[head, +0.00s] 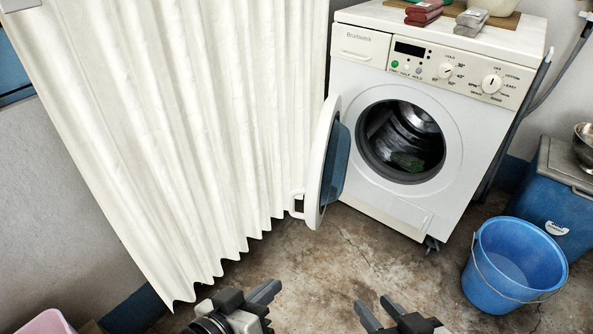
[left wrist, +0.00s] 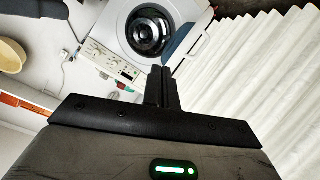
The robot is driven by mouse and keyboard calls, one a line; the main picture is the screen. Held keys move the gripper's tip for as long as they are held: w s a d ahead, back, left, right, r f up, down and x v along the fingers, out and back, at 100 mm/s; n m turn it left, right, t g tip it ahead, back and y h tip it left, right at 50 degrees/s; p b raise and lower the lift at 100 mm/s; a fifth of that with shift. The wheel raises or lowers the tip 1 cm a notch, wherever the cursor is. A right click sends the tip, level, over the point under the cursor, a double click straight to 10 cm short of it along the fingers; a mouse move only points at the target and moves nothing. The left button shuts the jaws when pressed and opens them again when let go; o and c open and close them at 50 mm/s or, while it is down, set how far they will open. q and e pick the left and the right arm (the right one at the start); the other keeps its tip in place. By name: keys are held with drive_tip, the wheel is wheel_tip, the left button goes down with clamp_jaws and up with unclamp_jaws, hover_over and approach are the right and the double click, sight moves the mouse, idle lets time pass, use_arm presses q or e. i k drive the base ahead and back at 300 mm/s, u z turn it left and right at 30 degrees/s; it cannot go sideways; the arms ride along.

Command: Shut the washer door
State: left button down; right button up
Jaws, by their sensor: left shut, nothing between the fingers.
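The white washer (head: 440,130) stands at the back right, and its round drum opening is uncovered with some dark green cloth inside. Its door (head: 318,160) hangs wide open on the left side, white-rimmed with blue glass, seen nearly edge-on. The door's handle (head: 297,203) sticks out at its lower left. My left gripper (head: 265,291) is shut and empty, low in front of the door and apart from it. The left wrist view shows its closed fingers (left wrist: 162,84), with the washer (left wrist: 128,25) and open door (left wrist: 187,38) beyond. My right gripper (head: 378,308) is open and empty at the bottom edge.
A white pleated curtain (head: 190,120) hangs left of the door, close to the handle. A blue bucket (head: 512,262) and a blue bin (head: 555,190) stand at the right. Bare floor (head: 350,245) lies in front of the washer. A pink container (head: 45,323) shows at lower left.

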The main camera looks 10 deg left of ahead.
sight(329, 158)
drive_tip(key=z, duration=0.5)
drive_tip(key=k, duration=1.3)
drive_tip(key=z, duration=0.6)
drive_tip(key=i, duration=1.2)
drive_tip(key=u, duration=0.75)
drive_tip(key=i, duration=0.9)
drive_tip(key=u, duration=0.1)
